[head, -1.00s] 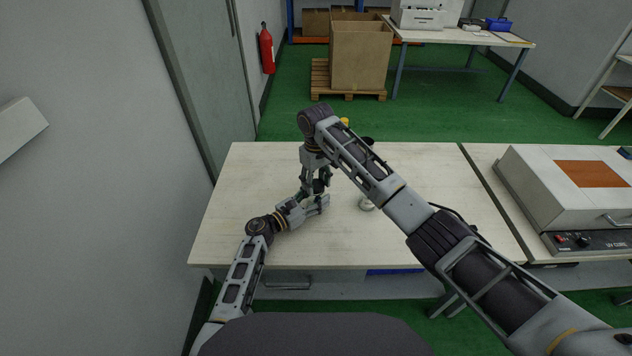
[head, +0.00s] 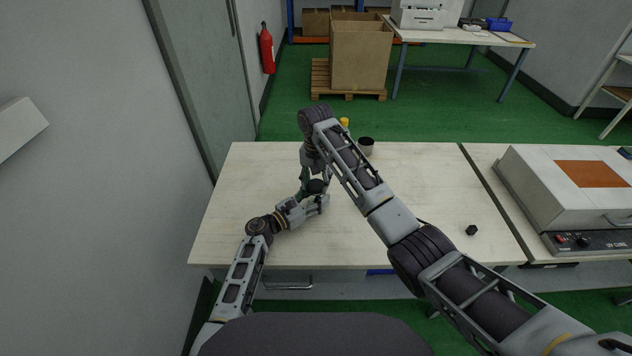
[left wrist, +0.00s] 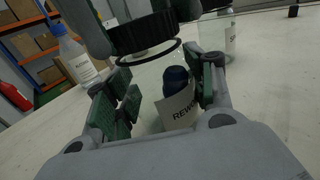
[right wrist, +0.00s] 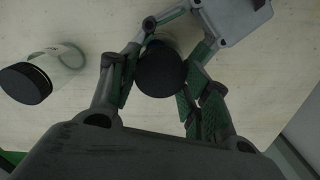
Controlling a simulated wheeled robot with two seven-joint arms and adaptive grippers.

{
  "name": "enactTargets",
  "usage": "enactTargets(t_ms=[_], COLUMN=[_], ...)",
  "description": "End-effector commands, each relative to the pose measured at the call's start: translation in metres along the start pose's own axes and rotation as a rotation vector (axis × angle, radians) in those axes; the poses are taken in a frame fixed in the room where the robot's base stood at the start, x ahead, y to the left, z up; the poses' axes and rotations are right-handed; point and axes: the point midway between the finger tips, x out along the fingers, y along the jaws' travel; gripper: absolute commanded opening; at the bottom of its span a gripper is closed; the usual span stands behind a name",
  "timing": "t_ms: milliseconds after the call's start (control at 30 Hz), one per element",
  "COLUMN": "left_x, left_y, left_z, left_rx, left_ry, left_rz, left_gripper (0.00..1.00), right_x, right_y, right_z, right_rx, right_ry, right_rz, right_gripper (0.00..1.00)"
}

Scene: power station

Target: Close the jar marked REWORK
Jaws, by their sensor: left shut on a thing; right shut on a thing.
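The clear jar with the REWORK label (left wrist: 180,108) stands on the table, with a dark blue item inside. My left gripper (head: 322,204) is shut around its body; its green-padded fingers flank it in the left wrist view (left wrist: 160,98). My right gripper (head: 314,182) comes down from above and is shut on a round black lid (right wrist: 161,70). The lid also shows in the left wrist view (left wrist: 145,33), at the top of the jar, with a thin dark ring along its underside. I cannot tell whether the lid is seated on the rim.
Another black-lidded jar (right wrist: 28,82) stands nearby. The left wrist view shows a blue-capped bottle (left wrist: 74,58) and a labelled clear container (left wrist: 230,38). A dark cup (head: 366,147) and a small black object (head: 472,230) are on the table (head: 240,190). The table's left part is clear.

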Motion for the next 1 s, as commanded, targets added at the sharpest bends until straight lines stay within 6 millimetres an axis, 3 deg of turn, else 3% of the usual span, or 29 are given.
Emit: enactTargets(t_ms=[800,1000], left_x=[-0.0003,-0.0003], left_y=[-0.0012,-0.0013], left_z=[-0.0019,-0.0020], left_rx=[-0.001,-0.001], left_ry=[0.003,0.003], left_rz=[-0.002,-0.002], left_gripper=[0.00,0.00], right_x=[-0.0012,-0.0012], right_y=[-0.0018,-0.0013], right_z=[0.0001,-0.0003], right_rx=[0.794,0.916], right_ry=[-0.002,0.000], right_rz=[-0.005,-0.004], right_gripper=[0.38,0.38])
